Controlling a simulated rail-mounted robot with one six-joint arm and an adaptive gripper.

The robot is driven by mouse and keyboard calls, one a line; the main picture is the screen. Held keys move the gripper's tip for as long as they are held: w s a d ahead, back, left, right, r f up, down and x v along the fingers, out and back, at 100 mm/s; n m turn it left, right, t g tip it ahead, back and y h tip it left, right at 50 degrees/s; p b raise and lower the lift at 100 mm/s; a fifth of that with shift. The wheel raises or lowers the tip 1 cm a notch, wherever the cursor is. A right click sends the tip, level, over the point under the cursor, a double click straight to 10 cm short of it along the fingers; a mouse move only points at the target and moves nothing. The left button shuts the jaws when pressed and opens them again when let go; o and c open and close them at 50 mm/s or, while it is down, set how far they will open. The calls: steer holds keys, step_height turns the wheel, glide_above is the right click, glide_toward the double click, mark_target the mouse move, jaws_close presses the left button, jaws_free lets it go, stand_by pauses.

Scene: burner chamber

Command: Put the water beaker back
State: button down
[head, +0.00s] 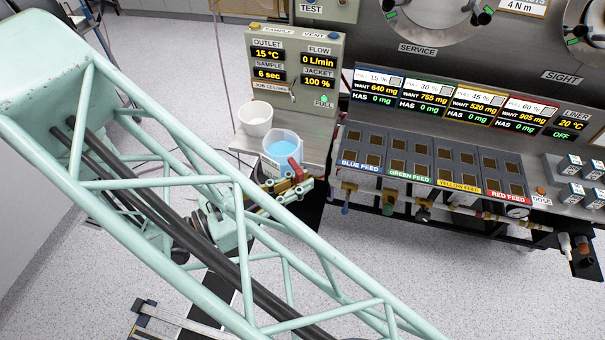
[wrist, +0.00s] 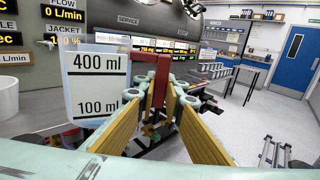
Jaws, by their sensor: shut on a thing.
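The water beaker (head: 282,150) is clear with blue water in it and stands upright at the front of the grey side shelf (head: 312,150). I cannot tell whether its base touches the shelf. In the wrist view the beaker (wrist: 97,88) is at the left, with 400 ml and 100 ml marks. Its red handle (head: 296,170) points toward my gripper (head: 292,184). In the wrist view the red handle (wrist: 159,72) lies between the yellow-padded fingers of my gripper (wrist: 159,98), which is shut on it.
A white empty cup (head: 256,118) stands just behind the beaker, left of it. A control panel (head: 293,70) rises behind the shelf. The feed blocks (head: 435,165) with coloured labels are to the right. Open floor lies below the shelf.

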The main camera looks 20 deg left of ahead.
steer(key=shift+s, duration=1.5)
steer(key=shift+s, duration=0.2)
steer(key=shift+f, duration=0.1)
